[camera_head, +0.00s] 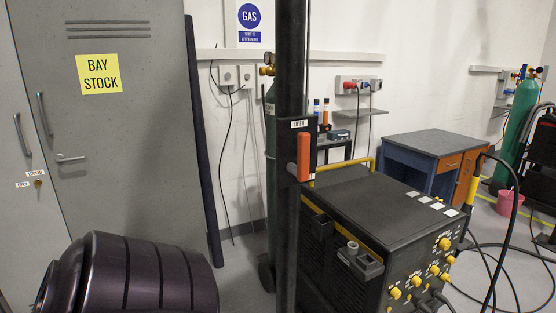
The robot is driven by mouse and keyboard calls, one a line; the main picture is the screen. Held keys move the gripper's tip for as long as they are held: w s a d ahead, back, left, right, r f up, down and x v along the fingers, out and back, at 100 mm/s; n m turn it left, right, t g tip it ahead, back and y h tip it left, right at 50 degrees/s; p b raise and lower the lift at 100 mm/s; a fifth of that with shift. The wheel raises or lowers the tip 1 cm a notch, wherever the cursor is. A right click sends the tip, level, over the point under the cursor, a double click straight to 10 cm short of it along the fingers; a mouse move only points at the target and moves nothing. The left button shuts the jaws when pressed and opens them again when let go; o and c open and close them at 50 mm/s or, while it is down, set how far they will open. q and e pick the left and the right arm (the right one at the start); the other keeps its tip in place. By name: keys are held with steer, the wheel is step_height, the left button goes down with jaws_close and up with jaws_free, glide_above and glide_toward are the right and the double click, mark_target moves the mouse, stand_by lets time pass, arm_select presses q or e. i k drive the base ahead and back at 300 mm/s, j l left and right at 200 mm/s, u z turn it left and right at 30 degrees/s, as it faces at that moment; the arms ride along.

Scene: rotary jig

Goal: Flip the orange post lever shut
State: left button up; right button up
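The orange lever (303,157) sits on a black post (289,70) near the middle of the view. Its handle stands upright against a dark mount on the post's right side. A small white label reading OPEN (299,124) is just above the handle. The post runs from the top edge of the view to the bottom edge.
A black welding machine (390,205) with yellow knobs stands right of the post. A green gas cylinder (271,150) is partly hidden behind the post. Grey lockers (120,150) stand at left, a blue workbench (428,142) and a pink bucket (508,203) at right. Cables cross the right floor.

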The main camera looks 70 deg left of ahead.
mark_target(301, 170)
steer(key=u, duration=1.95)
